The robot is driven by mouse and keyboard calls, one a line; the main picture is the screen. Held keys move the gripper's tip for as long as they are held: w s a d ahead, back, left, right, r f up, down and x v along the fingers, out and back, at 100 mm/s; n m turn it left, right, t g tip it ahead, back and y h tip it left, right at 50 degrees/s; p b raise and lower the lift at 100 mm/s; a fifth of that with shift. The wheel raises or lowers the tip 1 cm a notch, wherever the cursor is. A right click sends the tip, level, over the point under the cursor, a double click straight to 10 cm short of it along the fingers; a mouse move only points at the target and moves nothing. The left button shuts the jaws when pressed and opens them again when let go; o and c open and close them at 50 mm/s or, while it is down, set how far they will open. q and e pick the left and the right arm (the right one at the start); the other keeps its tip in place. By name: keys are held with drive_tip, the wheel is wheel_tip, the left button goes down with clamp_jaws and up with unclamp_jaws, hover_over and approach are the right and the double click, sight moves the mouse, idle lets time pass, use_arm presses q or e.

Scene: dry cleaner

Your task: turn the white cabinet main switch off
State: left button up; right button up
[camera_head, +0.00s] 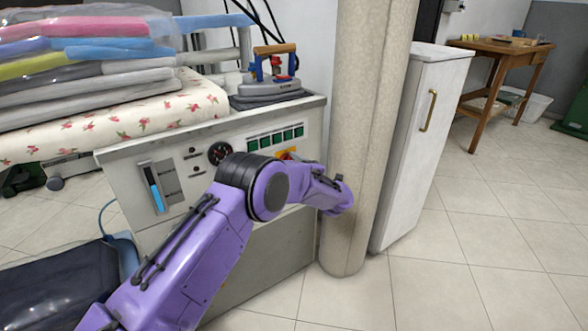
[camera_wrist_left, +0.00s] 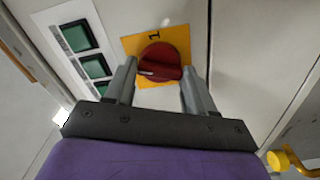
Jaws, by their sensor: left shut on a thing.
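The white cabinet (camera_head: 130,170) stands under the ironing surface, with a control panel on its front. Its main switch is a red rotary knob (camera_wrist_left: 160,62) on a yellow plate (camera_wrist_left: 182,38); only a small part of the switch (camera_head: 287,154) shows in the head view above my arm. A "1" is printed on the plate. A pale mark on the knob lies toward its left side in the wrist view. My left gripper (camera_wrist_left: 160,82) is shut on the red knob, one finger on either side. In the head view my purple arm hides the fingers. My right gripper is not in view.
Green buttons (camera_wrist_left: 85,50) sit beside the switch. A beige round column (camera_head: 365,130) stands close right of the cabinet and my wrist. A tall white locker (camera_head: 425,130) is behind it. An iron (camera_head: 272,72) rests on top. Floor at right is clear.

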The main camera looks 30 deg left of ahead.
use_arm(q)
drive_tip(key=shift+f+n+b, duration=0.15)
drive_tip(key=shift+n+b, duration=0.5)
drive_tip(key=shift+n, duration=1.45)
drive_tip(key=o, duration=1)
drive_tip(key=shift+o, duration=0.2)
drive_tip(key=shift+d, duration=0.1)
drive_tip(key=p+v, duration=0.1)
drive_tip(key=v, duration=0.9)
drive_tip(key=shift+d+p, duration=0.2)
drive_tip(key=shift+p, duration=0.2)
drive_tip(key=shift+s, duration=0.1)
